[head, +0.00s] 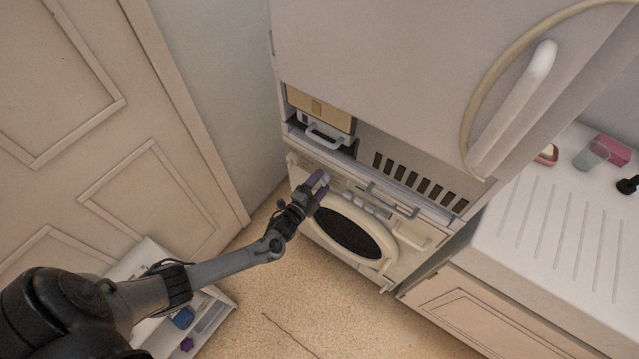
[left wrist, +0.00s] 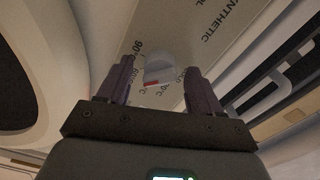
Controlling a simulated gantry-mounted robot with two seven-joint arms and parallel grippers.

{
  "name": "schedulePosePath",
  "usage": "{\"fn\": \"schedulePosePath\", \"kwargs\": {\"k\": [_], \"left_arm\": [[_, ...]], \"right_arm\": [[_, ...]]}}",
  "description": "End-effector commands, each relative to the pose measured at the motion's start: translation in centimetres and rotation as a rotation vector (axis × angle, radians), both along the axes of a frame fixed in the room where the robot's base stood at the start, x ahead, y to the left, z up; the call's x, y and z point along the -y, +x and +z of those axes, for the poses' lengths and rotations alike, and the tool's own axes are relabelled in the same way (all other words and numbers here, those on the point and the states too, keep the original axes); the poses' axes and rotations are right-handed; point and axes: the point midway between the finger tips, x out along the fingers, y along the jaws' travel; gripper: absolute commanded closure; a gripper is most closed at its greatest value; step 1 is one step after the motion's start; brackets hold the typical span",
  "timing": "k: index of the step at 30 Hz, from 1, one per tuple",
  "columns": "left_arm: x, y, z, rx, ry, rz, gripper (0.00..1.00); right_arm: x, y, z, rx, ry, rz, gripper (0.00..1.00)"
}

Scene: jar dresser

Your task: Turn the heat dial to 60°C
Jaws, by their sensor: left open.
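The heat dial (left wrist: 160,69) is a pale round knob with a red mark, on the washing machine's beige front panel. In the left wrist view it sits between the fingers of my left gripper (left wrist: 158,80), which are open on either side of it. I cannot tell if they touch it. Printed labels reading 90° and what looks like 70°C show around the dial, and "SYNTHETIC" is printed farther right. I cannot read where the dial points. In the head view my left gripper (head: 319,184) is at the panel's upper left and hides the dial. My right gripper is not seen.
The washing machine (head: 413,237) has a round dark door (head: 347,232) below the panel. A shelf with a handled box (head: 325,124) is above it. A white cupboard door with a large handle (head: 515,105) overhangs at right. A draining board (head: 545,235) stands right; a panelled door is left.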

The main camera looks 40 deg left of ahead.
Motion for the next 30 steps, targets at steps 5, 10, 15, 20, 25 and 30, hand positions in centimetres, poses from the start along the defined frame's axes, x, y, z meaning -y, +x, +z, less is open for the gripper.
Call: {"fn": "schedulePosePath", "kwargs": {"k": [5, 10, 15, 20, 25, 30], "left_arm": [[0.1, -1.4, 0.0, -0.003, 0.001, -0.001, 0.35], [0.4, -4.2, 0.0, -0.003, 0.0, -0.001, 0.35], [0.6, -7.1, 0.0, -0.003, 0.0, -0.001, 0.35], [0.8, -9.2, 0.0, -0.001, 0.001, 0.0, 0.35], [0.9, -10.4, 0.0, 0.0, 0.001, 0.0, 0.35], [0.9, -10.7, 0.0, 0.0, 0.001, 0.0, 0.35]], "right_arm": [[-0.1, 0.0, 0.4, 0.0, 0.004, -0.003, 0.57], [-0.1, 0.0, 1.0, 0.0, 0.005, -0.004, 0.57], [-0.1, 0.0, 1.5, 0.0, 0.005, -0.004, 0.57], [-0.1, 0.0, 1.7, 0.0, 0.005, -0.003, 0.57], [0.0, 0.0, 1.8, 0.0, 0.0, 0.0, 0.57], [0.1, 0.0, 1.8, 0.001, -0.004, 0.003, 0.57]]}}
